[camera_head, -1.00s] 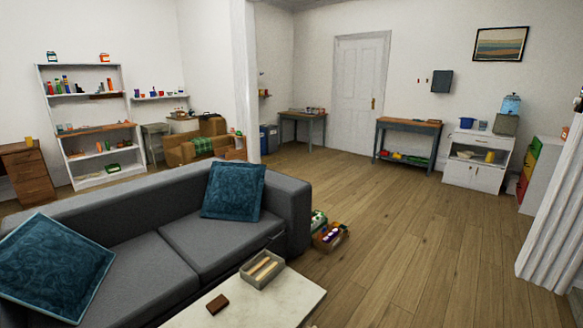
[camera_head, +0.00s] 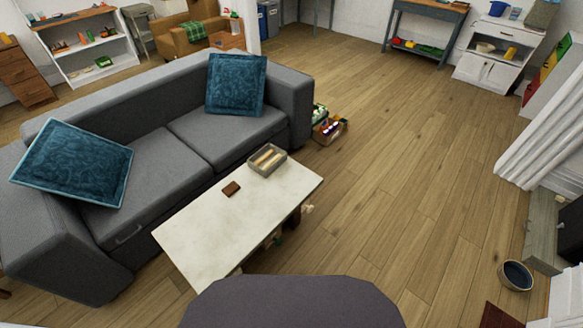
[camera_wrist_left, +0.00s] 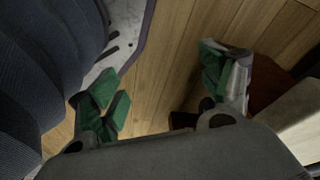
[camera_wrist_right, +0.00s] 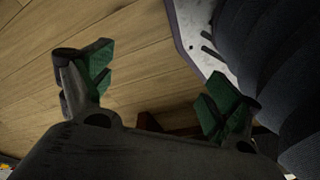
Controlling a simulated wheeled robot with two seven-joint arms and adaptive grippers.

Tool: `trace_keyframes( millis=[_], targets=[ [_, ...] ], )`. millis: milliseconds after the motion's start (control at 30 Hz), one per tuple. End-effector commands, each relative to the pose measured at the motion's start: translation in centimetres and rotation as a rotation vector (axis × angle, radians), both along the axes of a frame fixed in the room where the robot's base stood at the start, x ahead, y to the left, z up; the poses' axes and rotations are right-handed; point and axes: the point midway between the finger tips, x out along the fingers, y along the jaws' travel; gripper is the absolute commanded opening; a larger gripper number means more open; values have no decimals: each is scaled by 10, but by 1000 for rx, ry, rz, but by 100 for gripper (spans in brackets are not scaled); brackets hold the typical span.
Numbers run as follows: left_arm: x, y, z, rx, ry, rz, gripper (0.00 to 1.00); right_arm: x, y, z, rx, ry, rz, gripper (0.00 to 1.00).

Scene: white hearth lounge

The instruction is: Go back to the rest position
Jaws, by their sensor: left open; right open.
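My left gripper (camera_wrist_left: 165,88) shows in the left wrist view with its green-padded fingers wide apart and nothing between them. My right gripper (camera_wrist_right: 152,88) shows in the right wrist view, also open and empty. Both hang above the wooden floor, close beside dark ribbed and pale parts that look like my own body. Neither gripper nor arm shows in the head view. A dark rounded shape at the bottom of the head view seems to be part of me.
A white table (camera_head: 215,225) stands ahead, bearing a tray (camera_head: 282,168) and a brown block (camera_head: 231,188). A grey sofa (camera_head: 150,165) is at left. A crate (camera_head: 330,133) stands by the sofa's end. A bowl (camera_head: 516,275) is on the floor at right. The middle-right floor (camera_head: 410,180) is clear.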

Motion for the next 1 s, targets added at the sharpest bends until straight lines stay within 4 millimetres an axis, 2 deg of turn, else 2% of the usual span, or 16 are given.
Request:
trace_keyframes(
  millis=[1000],
  targets=[
    [-100,39,28,57,83,-16,79,-100,-38,28,-58,84,16,90]
  ],
)
